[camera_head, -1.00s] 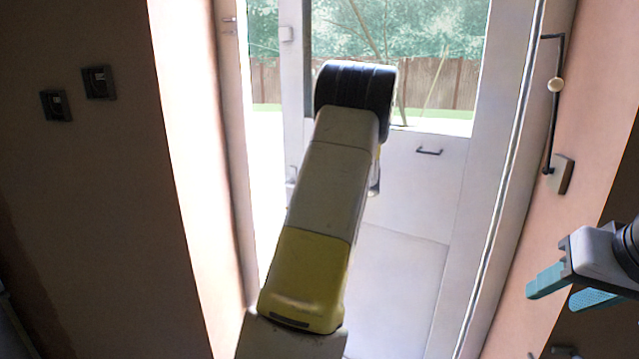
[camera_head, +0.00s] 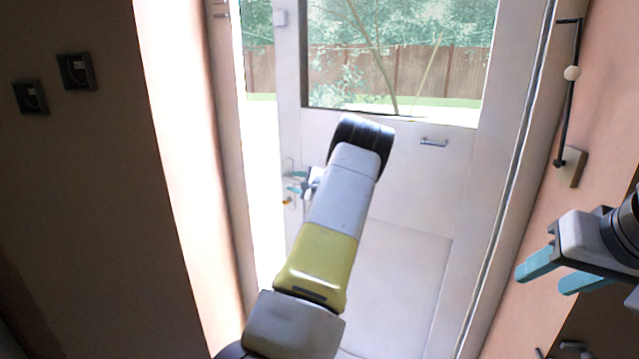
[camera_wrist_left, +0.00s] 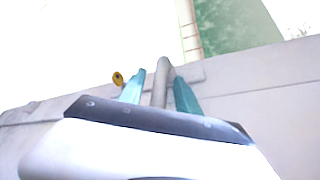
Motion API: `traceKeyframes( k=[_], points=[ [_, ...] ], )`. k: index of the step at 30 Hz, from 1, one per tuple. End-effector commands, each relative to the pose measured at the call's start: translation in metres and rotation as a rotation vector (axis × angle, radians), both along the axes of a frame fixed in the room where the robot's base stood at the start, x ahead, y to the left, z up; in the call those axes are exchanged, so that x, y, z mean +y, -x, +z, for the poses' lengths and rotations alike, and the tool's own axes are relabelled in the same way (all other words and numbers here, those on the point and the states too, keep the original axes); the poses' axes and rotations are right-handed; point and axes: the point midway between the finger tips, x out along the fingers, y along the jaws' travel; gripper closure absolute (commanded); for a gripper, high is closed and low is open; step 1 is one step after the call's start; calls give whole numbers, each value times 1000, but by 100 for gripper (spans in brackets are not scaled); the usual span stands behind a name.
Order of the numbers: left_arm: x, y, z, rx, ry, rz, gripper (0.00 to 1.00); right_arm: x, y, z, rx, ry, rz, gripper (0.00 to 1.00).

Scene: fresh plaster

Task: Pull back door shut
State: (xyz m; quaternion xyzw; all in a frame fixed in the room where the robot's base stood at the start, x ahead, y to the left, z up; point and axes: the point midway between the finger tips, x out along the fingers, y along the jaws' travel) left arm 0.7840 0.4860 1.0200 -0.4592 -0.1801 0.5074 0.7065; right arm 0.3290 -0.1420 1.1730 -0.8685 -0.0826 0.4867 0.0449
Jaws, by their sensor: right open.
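The back door (camera_head: 400,190) is white with a large window and stands ajar, with a bright gap between its left edge and the frame. My left gripper (camera_head: 297,184) is at the door's left edge, by the lever handle (camera_head: 289,165). In the left wrist view, the grey handle (camera_wrist_left: 162,82) lies between the two teal fingers of my left gripper (camera_wrist_left: 160,92). The fingers look open, with narrow gaps beside the handle; firm contact cannot be seen. My right gripper (camera_head: 562,276) is open and empty at the right.
A small pull (camera_head: 433,142) is on the door's panel. Two dark switches (camera_head: 76,71) are on the left wall. A yellow key-like piece (camera_wrist_left: 117,78) is beside the handle.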

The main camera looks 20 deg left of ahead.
Motion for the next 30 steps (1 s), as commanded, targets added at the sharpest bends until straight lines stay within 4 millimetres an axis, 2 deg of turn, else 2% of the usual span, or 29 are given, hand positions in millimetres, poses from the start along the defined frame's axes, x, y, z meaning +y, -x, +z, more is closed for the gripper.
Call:
traceKeyframes(
  k=[8,14,15,30],
  points=[
    [2,-1,-1,1,1,0,60,0,0,0,0,0,0,54],
    [2,-1,-1,1,1,0,98,0,0,0,0,0,0,54],
    [2,-1,-1,1,1,0,100,0,0,0,0,0,0,54],
    [1,-1,-1,1,1,0,100,0,0,0,0,0,0,54]
  ],
)
